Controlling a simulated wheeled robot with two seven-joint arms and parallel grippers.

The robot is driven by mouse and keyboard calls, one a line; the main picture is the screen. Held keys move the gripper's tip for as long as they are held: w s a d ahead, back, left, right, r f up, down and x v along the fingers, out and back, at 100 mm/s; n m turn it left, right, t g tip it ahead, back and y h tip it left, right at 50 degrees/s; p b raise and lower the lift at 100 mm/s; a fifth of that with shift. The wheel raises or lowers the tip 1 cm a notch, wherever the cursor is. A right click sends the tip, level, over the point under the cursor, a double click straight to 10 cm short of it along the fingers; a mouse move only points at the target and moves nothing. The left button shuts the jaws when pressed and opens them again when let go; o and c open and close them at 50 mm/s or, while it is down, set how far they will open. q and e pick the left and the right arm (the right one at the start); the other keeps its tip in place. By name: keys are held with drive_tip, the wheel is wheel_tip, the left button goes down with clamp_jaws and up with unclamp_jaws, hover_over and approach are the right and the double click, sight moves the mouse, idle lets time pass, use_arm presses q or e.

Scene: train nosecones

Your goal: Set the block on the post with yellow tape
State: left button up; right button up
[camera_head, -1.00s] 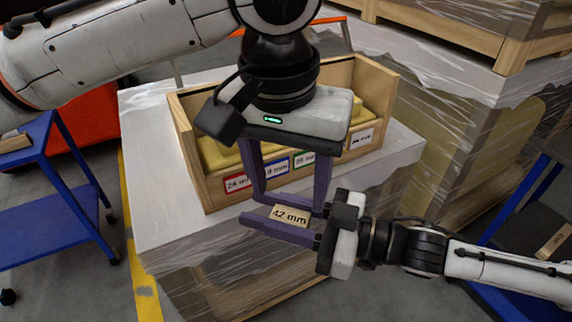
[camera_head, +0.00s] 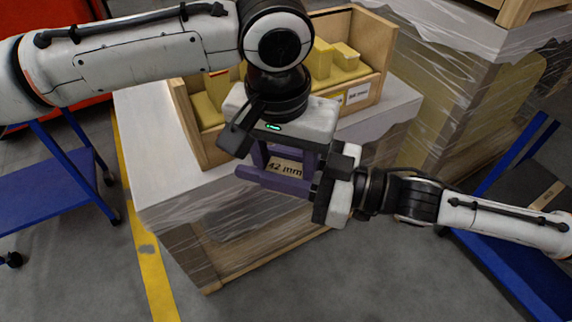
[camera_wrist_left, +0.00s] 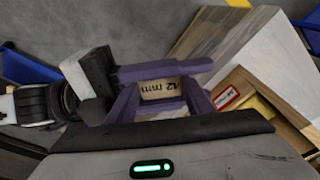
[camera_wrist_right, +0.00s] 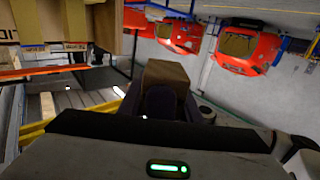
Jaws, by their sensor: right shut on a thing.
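The tan block marked "42 mm" (camera_head: 285,168) is held crosswise between the purple fingers of my right gripper (camera_head: 278,172), in front of the wooden box (camera_head: 205,145). It shows in the left wrist view (camera_wrist_left: 160,88) and the right wrist view (camera_wrist_right: 166,72). My left gripper (camera_wrist_left: 160,102) comes from above with its fingers spread, one on each side of the block; contact is unclear. Yellow posts (camera_head: 322,60) of different heights stand in the box. No yellow tape on a post can be made out.
The box stands on a film-wrapped pallet (camera_head: 150,185). Another wrapped stack (camera_head: 450,60) is behind at right. Blue carts stand at left (camera_head: 45,190) and right (camera_head: 520,265); the right one carries a tan piece (camera_head: 547,195). The floor in front is clear.

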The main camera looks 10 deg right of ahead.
drive_tip(key=o, duration=1.2)
drive_tip(key=shift+o, duration=0.2)
